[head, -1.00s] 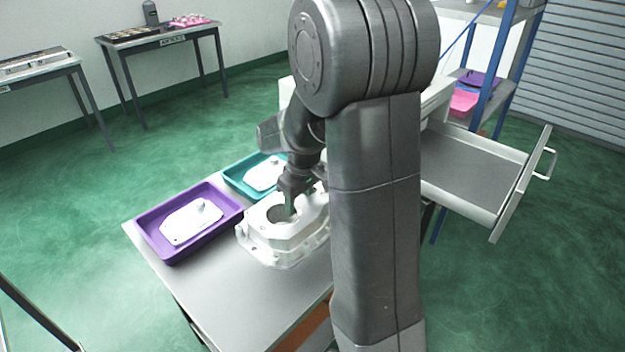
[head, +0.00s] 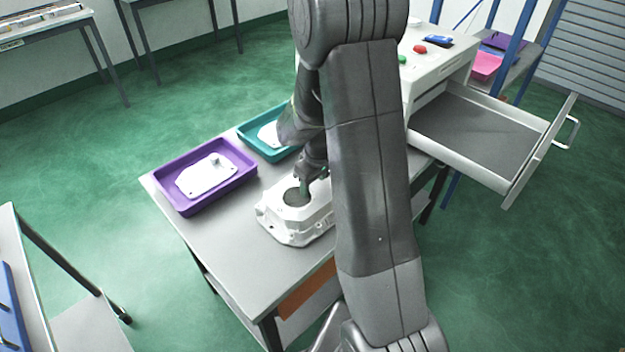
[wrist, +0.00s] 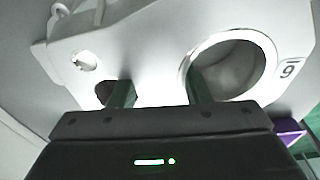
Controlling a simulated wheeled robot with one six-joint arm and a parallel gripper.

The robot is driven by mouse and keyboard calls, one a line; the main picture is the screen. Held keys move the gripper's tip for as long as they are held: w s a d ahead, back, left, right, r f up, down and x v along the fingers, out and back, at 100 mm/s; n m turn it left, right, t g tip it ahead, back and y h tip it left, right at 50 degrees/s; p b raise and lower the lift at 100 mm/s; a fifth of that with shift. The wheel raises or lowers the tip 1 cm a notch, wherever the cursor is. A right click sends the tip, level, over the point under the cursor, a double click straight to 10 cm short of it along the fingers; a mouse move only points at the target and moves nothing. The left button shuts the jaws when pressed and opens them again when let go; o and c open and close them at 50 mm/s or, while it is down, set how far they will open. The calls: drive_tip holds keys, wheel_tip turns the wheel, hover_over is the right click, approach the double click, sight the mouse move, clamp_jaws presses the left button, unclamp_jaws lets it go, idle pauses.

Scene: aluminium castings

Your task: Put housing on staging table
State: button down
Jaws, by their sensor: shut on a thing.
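The housing (head: 282,221) is a white, roughly boxy casting with a large round opening, at the front right part of a grey-topped table (head: 228,258). My gripper (head: 303,192) comes down on it from above and is shut on it. In the wrist view the housing (wrist: 140,55) fills the upper part and bears the number 9. One finger of my gripper (wrist: 160,92) goes into the round opening, the other into a smaller opening. My arm hides the housing's right side in the head view. I cannot tell whether it touches the tabletop. I cannot tell which table is the staging table.
A purple tray (head: 178,205) and a teal tray (head: 262,150) hold white parts behind the housing. An open drawer (head: 505,180) juts out at right. Another table edge with a blue item (head: 8,300) is at lower left. Green floor is clear between tables.

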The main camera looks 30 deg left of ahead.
sight(317, 187)
drive_tip(key=shift+f, duration=0.1)
drive_tip(key=c, duration=0.8)
unclamp_jaws()
drive_tip(key=shift+o, duration=0.2)
wheel_tip(317, 187, up, 12)
drive_tip(key=d, duration=0.1)
drive_tip(key=shift+s+d, duration=0.25)
drive_tip(key=shift+d, duration=0.15)
